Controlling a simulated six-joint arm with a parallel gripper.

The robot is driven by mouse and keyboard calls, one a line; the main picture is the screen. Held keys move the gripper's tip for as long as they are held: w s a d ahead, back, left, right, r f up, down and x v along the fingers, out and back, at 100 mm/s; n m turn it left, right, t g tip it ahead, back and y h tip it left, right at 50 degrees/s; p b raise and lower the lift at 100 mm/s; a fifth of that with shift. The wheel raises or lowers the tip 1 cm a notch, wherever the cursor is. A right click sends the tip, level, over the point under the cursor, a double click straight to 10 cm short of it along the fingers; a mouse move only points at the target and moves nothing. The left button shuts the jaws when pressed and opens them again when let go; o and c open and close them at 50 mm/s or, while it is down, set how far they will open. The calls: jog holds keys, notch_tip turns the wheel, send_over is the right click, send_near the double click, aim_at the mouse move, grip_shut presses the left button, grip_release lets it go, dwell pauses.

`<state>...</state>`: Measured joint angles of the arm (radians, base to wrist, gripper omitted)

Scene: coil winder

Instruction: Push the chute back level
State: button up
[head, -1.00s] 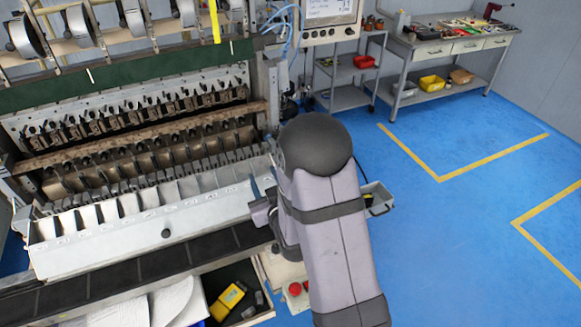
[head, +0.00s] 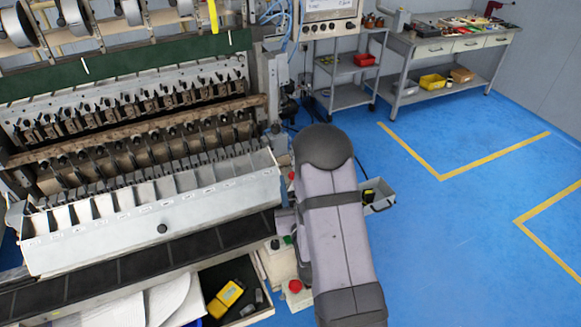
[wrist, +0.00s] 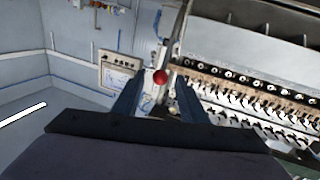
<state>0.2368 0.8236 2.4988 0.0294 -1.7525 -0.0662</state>
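The chute (head: 150,231) is the long pale trough with a row of dividers along the front of the winder. Its front face shows broad, and its compartments show as a narrow band behind the rim. Part of it shows in the upper right of the wrist view (wrist: 245,45). My gripper (wrist: 158,95) has its two dark fingers apart. A red ball knob (wrist: 160,76) on a grey rod appears between them; I cannot tell whether they touch it. In the head view my arm hides most of the gripper, beside the chute's right end.
A dark belt (head: 140,262) runs below the chute. A drawer with a yellow device (head: 227,298) and a red button (head: 295,286) are near my arm. A small grey bin (head: 377,200) stands to the right. The blue floor (head: 450,240) on the right is clear.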

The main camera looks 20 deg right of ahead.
jog(key=shift+w+f+b, duration=0.1)
jog(key=shift+f+b, duration=0.05)
jog(key=shift+b, duration=0.15)
jog(key=b+x, duration=0.1)
jog(key=b, duration=0.5)
jog(key=shift+w+d+f+b, duration=0.1)
jog(key=shift+w+b, duration=0.25)
jog(key=shift+w+b, duration=0.1)
jog(key=shift+b, duration=1)
jog(key=shift+w+d+r, duration=0.1)
jog(key=shift+w+r, duration=0.15)
jog(key=shift+r, duration=0.1)
jog(key=shift+p+x, duration=1.15)
jog(key=shift+x, duration=1.1)
jog(key=shift+f, duration=0.1)
grip_shut()
